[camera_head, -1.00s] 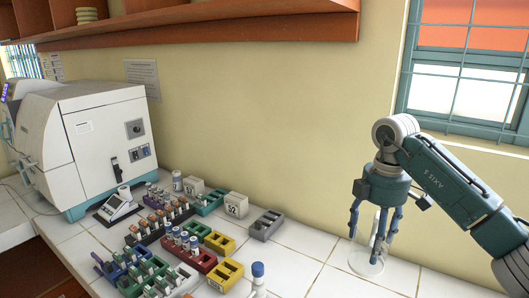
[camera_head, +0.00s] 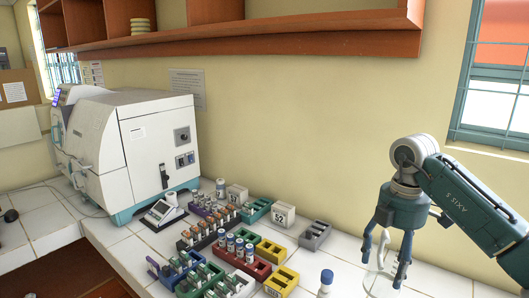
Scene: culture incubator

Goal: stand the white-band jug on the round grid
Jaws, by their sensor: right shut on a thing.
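No round grid shows. My left gripper is out of view.
A white incubator-like machine (camera_head: 135,150) stands at the left on the tiled counter. Several coloured racks with vials, among them a red rack (camera_head: 262,268), and a blue-capped bottle (camera_head: 326,282) fill the middle. A wooden shelf (camera_head: 300,32) runs above.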

